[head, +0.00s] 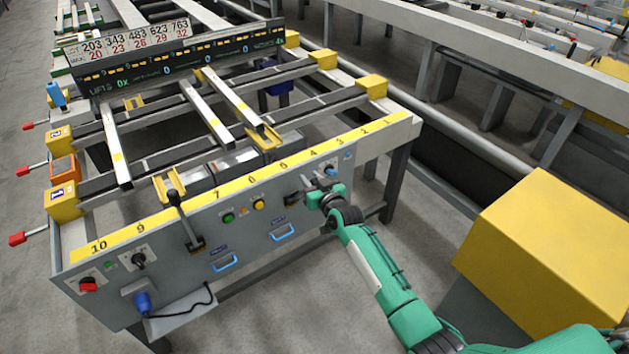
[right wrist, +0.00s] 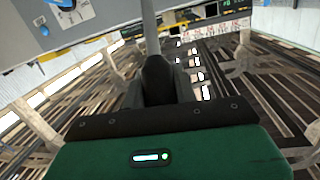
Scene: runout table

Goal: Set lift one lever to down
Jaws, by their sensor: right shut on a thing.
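My right gripper (head: 304,197) is at the front panel, right of its middle. It is shut on a lever, whose dark grip (right wrist: 158,80) and grey shaft (right wrist: 150,28) show between the jaws in the right wrist view. In the head view my gripper and wrist mostly hide this lever; I cannot read its label or tell its exact angle. A second lever (head: 183,215) with a dark knob stands free on the panel, left of my gripper. My left gripper is not in view.
The grey panel (head: 120,283) carries a red switch (head: 88,285), green button (head: 228,218), yellow button (head: 259,204) and blue handles (head: 225,263). Red-knobbed rods (head: 17,239) stick out at left. A yellow box (head: 560,240) stands right of my arm. A display board (head: 165,70) stands behind.

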